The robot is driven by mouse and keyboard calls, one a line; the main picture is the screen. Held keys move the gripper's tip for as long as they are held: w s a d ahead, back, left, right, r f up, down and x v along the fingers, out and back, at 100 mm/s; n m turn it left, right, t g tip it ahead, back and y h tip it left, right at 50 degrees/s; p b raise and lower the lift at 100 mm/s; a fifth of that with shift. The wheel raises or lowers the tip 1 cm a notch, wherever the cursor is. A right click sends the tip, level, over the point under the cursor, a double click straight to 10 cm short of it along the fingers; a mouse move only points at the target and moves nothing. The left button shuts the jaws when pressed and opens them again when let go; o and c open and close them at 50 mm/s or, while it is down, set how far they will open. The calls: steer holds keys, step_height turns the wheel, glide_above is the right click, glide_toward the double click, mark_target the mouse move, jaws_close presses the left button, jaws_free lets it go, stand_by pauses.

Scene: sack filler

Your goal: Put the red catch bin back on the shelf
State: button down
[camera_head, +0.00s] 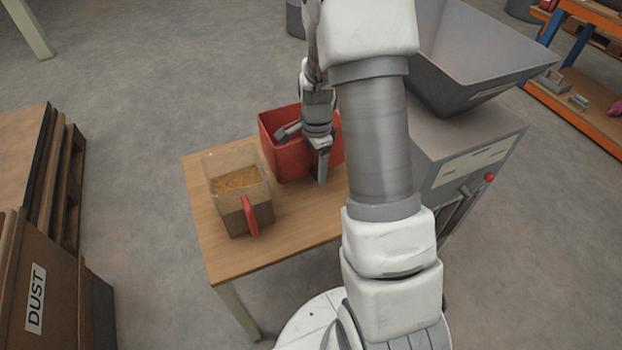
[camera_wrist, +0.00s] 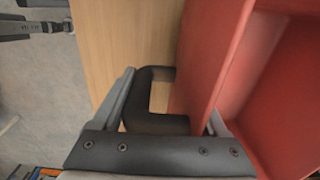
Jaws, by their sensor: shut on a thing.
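The red catch bin (camera_head: 284,145) stands on the wooden table, toward its back right, and is partly hidden by my arm. In the wrist view its red wall (camera_wrist: 210,55) fills the right side, with a black handle (camera_wrist: 160,123) on its outside. My gripper (camera_head: 322,168) is at the bin's near side, and in the wrist view its fingers (camera_wrist: 166,108) are on either side of this handle, shut on it. A shelf (camera_head: 590,125) with orange beams stands at the far right, only partly in view.
A clear jug (camera_head: 236,205) with brown grain and a red handle stands on the table (camera_head: 290,240), left of the bin. A grey machine with a hopper (camera_head: 480,55) stands close on the right. A brown DUST box (camera_head: 45,290) is at lower left. Open floor lies behind.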

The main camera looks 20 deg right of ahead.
mark_target(315, 177)
steer(key=shift+f+b, duration=0.6)
steer(key=shift+f, duration=1.4)
steer(key=shift+f, duration=0.1)
jaws_free()
steer(key=shift+f, duration=0.1)
step_height(315, 177, up, 12)
steer(key=p, duration=0.3)
steer(key=shift+r+p, duration=0.2)
steer(key=shift+p, duration=0.15)
steer(key=s+a+r+n+t, duration=0.2)
steer(key=s+a+r+n, duration=0.3)
steer(key=r, duration=0.4)
steer(key=s+a+r+n+t, duration=0.2)
steer(key=s+a+r+n, duration=0.2)
steer(key=s+r+n, duration=0.4)
steer(key=s+a+r+n+t, duration=0.1)
steer(key=s+r+n, duration=0.2)
steer(key=s+n, duration=0.2)
steer(key=shift+s+a+r+t, duration=0.3)
steer(key=shift+s, duration=0.4)
steer(key=shift+r, duration=0.1)
